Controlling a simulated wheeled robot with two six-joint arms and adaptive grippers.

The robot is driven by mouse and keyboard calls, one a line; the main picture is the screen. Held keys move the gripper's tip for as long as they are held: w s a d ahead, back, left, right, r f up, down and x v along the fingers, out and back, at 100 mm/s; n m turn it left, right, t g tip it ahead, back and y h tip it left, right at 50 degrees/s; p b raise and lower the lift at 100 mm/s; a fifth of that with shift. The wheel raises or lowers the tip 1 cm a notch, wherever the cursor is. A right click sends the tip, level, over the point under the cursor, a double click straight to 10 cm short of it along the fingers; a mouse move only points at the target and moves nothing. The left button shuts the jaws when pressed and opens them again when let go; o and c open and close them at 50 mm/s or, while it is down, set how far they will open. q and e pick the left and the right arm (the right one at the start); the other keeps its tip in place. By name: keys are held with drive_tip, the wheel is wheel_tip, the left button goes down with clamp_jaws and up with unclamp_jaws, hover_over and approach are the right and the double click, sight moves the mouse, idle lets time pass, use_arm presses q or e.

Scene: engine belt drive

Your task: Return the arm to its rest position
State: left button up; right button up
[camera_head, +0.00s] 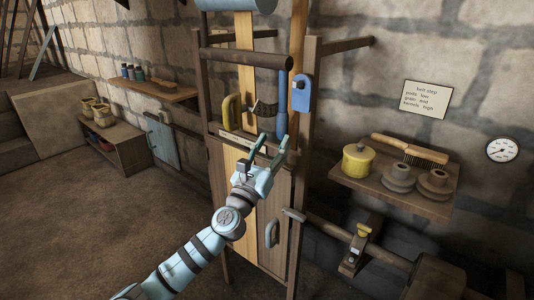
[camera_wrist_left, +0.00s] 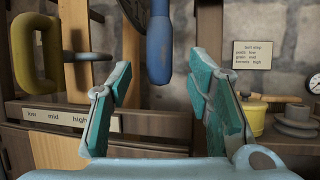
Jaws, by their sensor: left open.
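My left gripper (camera_head: 275,143) is open and empty in front of the wooden belt-drive frame (camera_head: 306,120). Its two teal-padded fingers stand wide apart in the left wrist view (camera_wrist_left: 163,75), with nothing between the pads. A blue lever (camera_head: 281,105) hangs beyond the fingertips; in the left wrist view it (camera_wrist_left: 159,50) shows behind the gap, seemingly apart from the fingers. A yellow handle (camera_head: 230,112) is to the left of the gripper. A plate marked low, mid, high (camera_wrist_left: 60,118) is at the lower left in the wrist view. My right gripper is not in view.
A wall shelf (camera_head: 420,203) at the right holds a yellow canister (camera_head: 357,160), a brush (camera_head: 410,150) and grey pulleys (camera_head: 398,177). A note (camera_head: 425,98) and a gauge (camera_head: 502,149) are on the wall. The left floor is clear.

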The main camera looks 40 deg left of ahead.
use_arm(q)
drive_tip(key=v, duration=0.4)
drive_tip(key=shift+s+f, duration=0.1)
drive_tip(key=shift+s, duration=0.15)
